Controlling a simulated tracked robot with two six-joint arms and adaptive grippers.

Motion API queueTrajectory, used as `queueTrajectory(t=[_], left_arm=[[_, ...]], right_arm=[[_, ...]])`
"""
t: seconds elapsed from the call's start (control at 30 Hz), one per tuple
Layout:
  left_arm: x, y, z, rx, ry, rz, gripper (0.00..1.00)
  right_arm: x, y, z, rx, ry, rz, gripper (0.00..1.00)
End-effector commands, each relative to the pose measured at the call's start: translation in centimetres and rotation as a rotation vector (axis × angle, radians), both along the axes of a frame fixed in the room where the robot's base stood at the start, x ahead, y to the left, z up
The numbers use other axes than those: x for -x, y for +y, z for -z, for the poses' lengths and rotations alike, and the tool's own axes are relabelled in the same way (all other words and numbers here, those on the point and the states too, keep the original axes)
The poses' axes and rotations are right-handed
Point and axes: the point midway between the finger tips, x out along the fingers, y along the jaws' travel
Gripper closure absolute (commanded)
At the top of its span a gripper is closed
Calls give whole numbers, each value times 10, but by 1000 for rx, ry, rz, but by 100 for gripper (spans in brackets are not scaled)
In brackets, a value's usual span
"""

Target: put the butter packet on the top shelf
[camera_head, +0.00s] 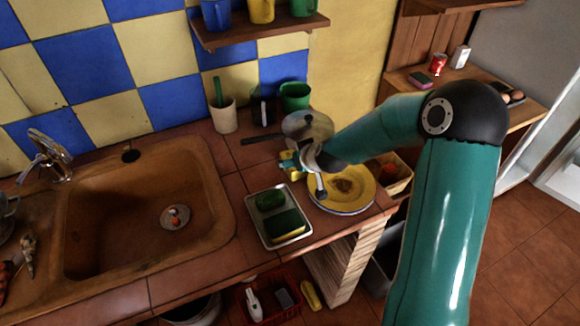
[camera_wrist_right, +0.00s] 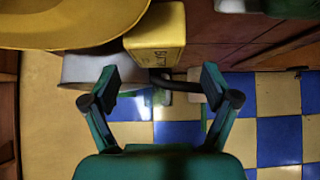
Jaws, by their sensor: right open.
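The yellow butter packet (camera_wrist_right: 157,42), with dark lettering, shows in the right wrist view just beyond the space between my right fingertips. It lies beside the yellow plate (camera_wrist_right: 65,25). My right gripper (camera_wrist_right: 159,85) is open and empty, with the packet apart from both fingers. In the head view my right gripper (camera_head: 290,162) is over the counter behind the plate, and the wrist hides most of the packet. A wooden wall shelf (camera_head: 262,33) holds several mugs. Another wooden shelf (camera_head: 460,5) is cut off at top right. My left gripper is not in view.
A tray (camera_head: 277,230) with a sponge is in front, left of the yellow plate (camera_head: 341,188). The sink (camera_head: 140,210) is further left.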

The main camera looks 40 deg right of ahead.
Motion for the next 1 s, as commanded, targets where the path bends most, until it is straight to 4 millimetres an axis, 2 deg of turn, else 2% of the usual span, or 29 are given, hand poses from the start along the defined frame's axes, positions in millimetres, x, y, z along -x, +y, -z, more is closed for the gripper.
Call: queueTrajectory(t=[0.23, 0.57, 0.67, 1.0], left_arm=[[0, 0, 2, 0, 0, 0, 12], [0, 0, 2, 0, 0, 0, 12], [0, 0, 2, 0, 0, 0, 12], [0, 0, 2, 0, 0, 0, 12]], right_arm=[[-23, -8, 26, 0, 2, -1, 14], [-29, -10, 32, 0, 0, 0, 14], [-29, -10, 32, 0, 0, 0, 27], [-29, -10, 32, 0, 1, 0, 84]])
